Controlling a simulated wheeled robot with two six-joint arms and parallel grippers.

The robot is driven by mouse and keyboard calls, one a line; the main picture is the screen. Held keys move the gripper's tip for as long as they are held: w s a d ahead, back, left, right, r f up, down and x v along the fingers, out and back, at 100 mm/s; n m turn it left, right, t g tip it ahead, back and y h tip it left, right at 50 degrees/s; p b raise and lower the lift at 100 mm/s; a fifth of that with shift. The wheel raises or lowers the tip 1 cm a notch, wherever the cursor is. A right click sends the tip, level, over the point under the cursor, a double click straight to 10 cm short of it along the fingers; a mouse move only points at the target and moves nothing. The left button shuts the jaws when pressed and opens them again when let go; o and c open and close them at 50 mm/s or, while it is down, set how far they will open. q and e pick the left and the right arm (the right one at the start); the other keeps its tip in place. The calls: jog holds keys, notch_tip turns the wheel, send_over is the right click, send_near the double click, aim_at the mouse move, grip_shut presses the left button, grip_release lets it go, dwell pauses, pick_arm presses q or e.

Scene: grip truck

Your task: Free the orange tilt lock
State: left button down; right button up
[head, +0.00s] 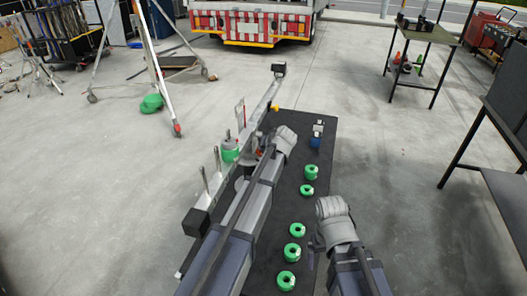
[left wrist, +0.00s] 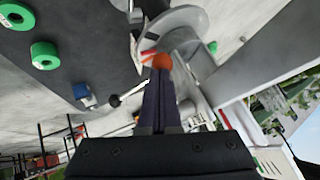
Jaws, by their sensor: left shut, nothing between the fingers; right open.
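The orange tilt lock (left wrist: 162,61) shows in the left wrist view as a small round orange knob beside a grey metal hub. My left gripper (left wrist: 160,78) is shut and empty, its fingertips right at the knob; I cannot tell if they touch it. In the head view, the left wrist hides most of this spot, with only a speck of orange beside the grey pan head on the long camera arm. My right gripper (head: 315,242) is open, low over the dark table near its right edge, beside the green rings and apart from the lock.
A green weight (head: 229,150) sits near the arm. Floor around is mostly clear.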

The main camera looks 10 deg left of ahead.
pick_arm(q)
jog(key=shift+w+f+n+t+b, duration=0.3)
jog(key=shift+w+f+t+b, duration=0.2)
jog(key=shift+t+b, duration=0.65)
pick_arm(e)
notch_tip(320, 180, down, 4)
jog(key=shift+r, duration=0.35)
pick_arm(q)
jog(key=shift+r+p, duration=0.7)
jog(key=shift+r, duration=0.05)
pick_arm(e)
jog(key=shift+r, duration=0.7)
